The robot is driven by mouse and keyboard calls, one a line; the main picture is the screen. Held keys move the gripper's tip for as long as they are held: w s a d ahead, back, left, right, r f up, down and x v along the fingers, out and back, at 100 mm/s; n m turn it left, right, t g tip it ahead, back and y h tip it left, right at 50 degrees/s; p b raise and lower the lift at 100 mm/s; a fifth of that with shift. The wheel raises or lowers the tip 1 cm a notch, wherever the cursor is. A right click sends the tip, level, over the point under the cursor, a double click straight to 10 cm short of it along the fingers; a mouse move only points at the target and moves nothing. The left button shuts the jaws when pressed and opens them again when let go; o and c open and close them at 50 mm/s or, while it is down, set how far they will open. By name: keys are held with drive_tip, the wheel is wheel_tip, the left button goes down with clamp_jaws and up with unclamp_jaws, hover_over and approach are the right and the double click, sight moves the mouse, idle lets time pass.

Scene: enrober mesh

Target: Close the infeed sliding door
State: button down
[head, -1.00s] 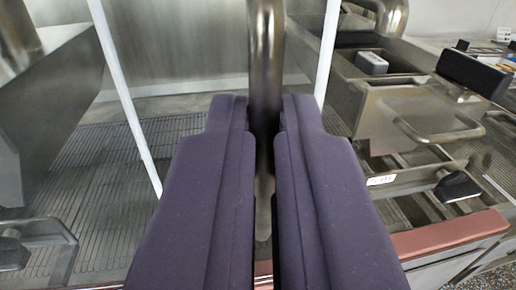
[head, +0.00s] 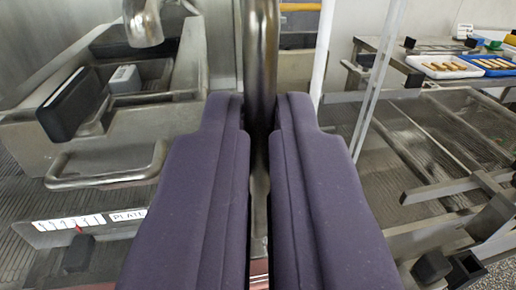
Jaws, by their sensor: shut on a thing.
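My gripper (head: 260,118) is in the middle of the head view, its two dark purple fingers shut on a thick, upright metal handle bar (head: 261,50). The bar rises out of the top of the picture, and its grasped part is hidden between the fingers. The sliding door seems to be a clear panel; a white upright edge (head: 322,50) shows just right of the bar. A second pale, clear slanted edge (head: 378,85) stands further right. I cannot tell which edge belongs to the door or how wide the opening is.
Behind the bar on the left is a metal machine unit with a looped handle (head: 108,175), a black box (head: 73,103) and a bent pipe (head: 143,22). A wire mesh belt (head: 440,125) lies on the right. Trays with bars (head: 445,66) sit at the far right.

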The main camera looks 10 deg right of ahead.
drive_tip(key=shift+d+r, duration=0.2)
drive_tip(key=shift+d, duration=0.95)
drive_tip(key=shift+s, duration=0.1)
drive_tip(key=c, duration=1.6)
unclamp_jaws()
drive_tip(key=o, duration=0.4)
drive_tip(key=shift+d+f, duration=0.1)
drive_tip(key=shift+d, duration=0.2)
drive_tip(key=shift+c, duration=0.2)
drive_tip(key=shift+a, duration=0.1)
drive_tip(key=s+a+p, duration=0.1)
drive_tip(key=s, duration=0.6)
drive_tip(key=shift+s+a+p, duration=0.25)
drive_tip(key=shift+a+p, duration=0.05)
drive_tip(key=shift+p, duration=0.05)
